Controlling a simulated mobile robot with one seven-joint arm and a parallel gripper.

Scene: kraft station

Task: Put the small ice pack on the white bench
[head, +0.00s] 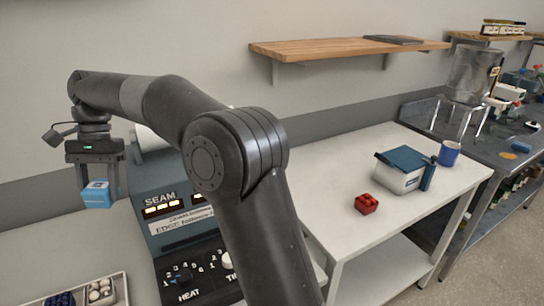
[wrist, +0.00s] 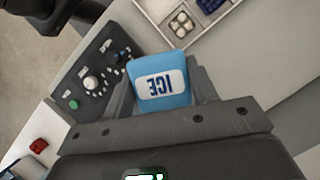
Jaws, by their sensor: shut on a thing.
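The small ice pack (head: 97,195) is a light blue block with a white label. In the wrist view the ice pack (wrist: 160,80) shows the word ICE on its label. My gripper (head: 97,185) is shut on it and holds it in the air at the left of the head view, to the left of the SEAM machine. The white bench (head: 335,215) stands right of the machine, with its pale top partly hidden behind my arm.
On the bench are a red block (head: 367,204), a white box with a blue lid (head: 400,172) and a blue mug (head: 449,153). The machine (head: 175,220) stands between my gripper and the bench. A tray (head: 120,290) lies at lower left. A wooden shelf (head: 340,48) hangs above.

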